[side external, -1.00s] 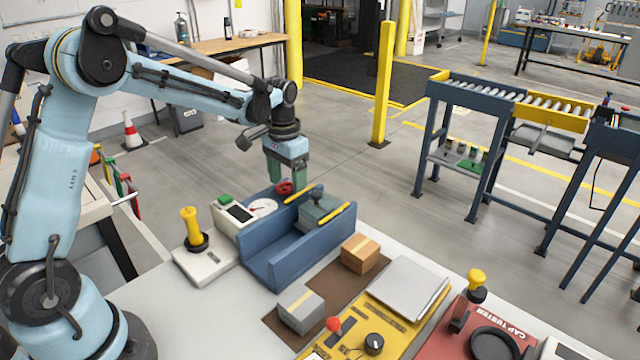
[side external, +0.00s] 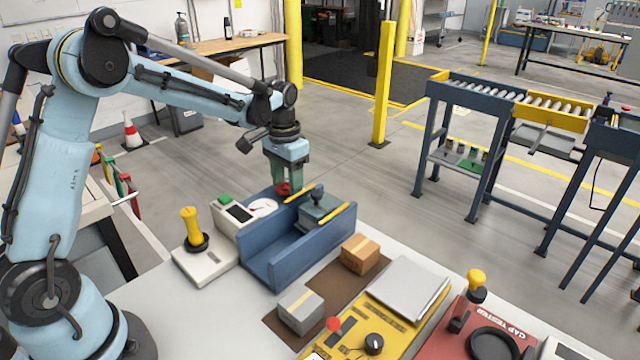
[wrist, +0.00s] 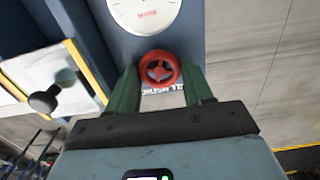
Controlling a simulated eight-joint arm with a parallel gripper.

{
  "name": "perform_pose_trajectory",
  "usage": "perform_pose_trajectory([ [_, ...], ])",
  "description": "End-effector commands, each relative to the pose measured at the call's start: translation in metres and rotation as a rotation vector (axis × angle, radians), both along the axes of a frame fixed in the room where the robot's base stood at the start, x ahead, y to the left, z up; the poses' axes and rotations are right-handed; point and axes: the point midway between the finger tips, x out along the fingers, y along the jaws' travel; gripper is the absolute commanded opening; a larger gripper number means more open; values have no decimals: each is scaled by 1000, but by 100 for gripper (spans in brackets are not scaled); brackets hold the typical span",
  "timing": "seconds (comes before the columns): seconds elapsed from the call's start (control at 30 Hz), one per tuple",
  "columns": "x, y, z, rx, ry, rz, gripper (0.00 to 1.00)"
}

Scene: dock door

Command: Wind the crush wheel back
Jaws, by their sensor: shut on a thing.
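The red crush wheel (side external: 283,190) is at the back end of the blue trough-shaped tester (side external: 262,243). In the wrist view the wheel (wrist: 160,70) faces me, a ring with spokes, below a white dial (wrist: 146,14). My gripper (side external: 283,184) points down at the wheel, its green fingers on either side of the rim. In the wrist view the gripper (wrist: 160,76) is shut on the wheel. Lettering below the wheel is partly hidden.
A white unit with a yellow handle (side external: 192,226) stands left of the tester. Two boxes, one brown (side external: 360,253) and one grey (side external: 302,308), lie on a brown mat in front. A yellow panel (side external: 383,318) and a red cap tester (side external: 480,335) are at right.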

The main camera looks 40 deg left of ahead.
Motion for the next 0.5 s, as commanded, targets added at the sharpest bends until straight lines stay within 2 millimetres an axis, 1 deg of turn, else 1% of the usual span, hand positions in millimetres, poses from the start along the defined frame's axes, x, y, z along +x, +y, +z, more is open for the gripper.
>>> perform_pose_trajectory([
  [0.27,0,0,0,1,2,144,20],
  [0.5,0,1,0,1,2,360,20],
])
